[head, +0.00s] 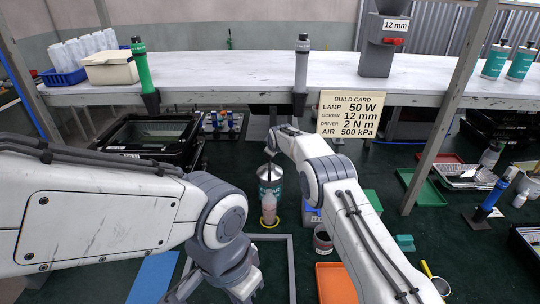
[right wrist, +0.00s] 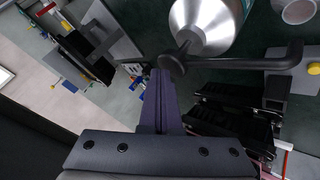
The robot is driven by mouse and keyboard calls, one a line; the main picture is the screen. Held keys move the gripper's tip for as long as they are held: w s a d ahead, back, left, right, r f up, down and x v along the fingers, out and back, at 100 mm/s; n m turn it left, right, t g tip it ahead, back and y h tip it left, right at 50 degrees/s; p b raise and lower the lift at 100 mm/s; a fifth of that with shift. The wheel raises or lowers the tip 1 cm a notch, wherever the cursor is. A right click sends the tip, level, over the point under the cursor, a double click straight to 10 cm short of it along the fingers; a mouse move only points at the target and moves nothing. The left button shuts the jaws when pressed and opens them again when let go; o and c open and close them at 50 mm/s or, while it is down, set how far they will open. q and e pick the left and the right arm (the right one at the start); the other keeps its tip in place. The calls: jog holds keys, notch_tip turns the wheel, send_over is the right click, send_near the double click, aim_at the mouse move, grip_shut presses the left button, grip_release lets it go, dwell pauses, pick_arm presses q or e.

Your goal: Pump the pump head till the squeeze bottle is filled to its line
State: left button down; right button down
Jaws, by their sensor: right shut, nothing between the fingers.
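The pump bottle (head: 270,183), a silver-topped container with a teal label, stands on the dark green bench top in the head view. Its silver shoulder (right wrist: 203,22) and black pump head (right wrist: 172,66) with a long spout show in the right wrist view.
A grey frame (head: 291,262) lies on the bench in front of the bottles. A white shelf (head: 230,72) with a build card (head: 348,114) spans the back.

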jog(key=shift+s+f+b, duration=0.15)
jog(key=shift+f+b, duration=0.35)
jog(key=shift+f, duration=0.55)
jog(key=shift+r, duration=0.1)
dwell(0.3)
jog(key=shift+r+p, duration=0.45)
jog(key=shift+r, duration=1.25)
jog(key=shift+r+p, duration=1.4)
jog(key=shift+r, duration=1.15)
